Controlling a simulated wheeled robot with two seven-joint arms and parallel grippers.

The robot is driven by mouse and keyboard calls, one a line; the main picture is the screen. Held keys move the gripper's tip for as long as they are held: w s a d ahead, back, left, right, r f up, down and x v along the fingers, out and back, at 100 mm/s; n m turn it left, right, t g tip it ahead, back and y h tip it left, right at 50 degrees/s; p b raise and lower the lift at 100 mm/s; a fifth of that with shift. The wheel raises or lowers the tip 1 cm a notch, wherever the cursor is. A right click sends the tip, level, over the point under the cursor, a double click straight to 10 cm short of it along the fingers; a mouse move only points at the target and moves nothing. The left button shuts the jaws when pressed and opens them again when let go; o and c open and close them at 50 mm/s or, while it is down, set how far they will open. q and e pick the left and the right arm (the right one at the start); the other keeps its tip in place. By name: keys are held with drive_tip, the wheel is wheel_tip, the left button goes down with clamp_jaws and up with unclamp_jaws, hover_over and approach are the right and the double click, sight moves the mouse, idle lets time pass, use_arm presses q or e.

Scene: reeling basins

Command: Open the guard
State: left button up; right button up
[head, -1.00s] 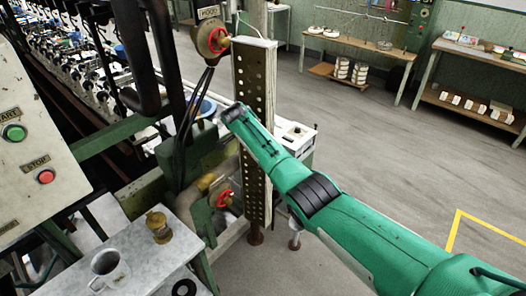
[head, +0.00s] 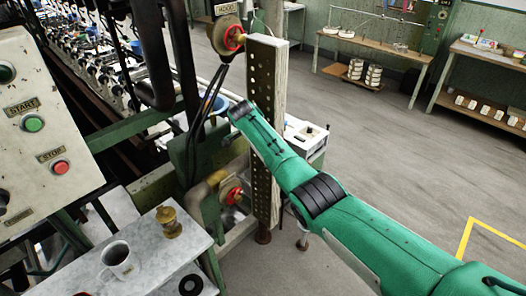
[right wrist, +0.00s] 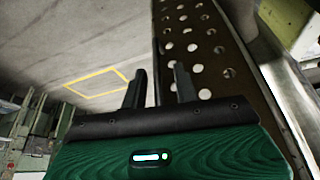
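The guard looks to be the tall, dark perforated panel (head: 262,85) with a pale edge, standing upright at the end of the machine. My green right arm crosses in front of its middle in the head view; I cannot make out the fingers there. My left gripper is not in view.
A control box with START (head: 34,123) and STOP (head: 61,167) buttons stands at left. A mug (head: 118,262) and a brass pot (head: 168,222) sit on a grey side table. Open floor lies to the right.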

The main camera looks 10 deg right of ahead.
drive_tip(key=b+v, duration=0.4)
drive_tip(key=v, duration=0.9)
drive_tip(key=shift+r, duration=0.35)
drive_tip(key=shift+a, duration=0.15)
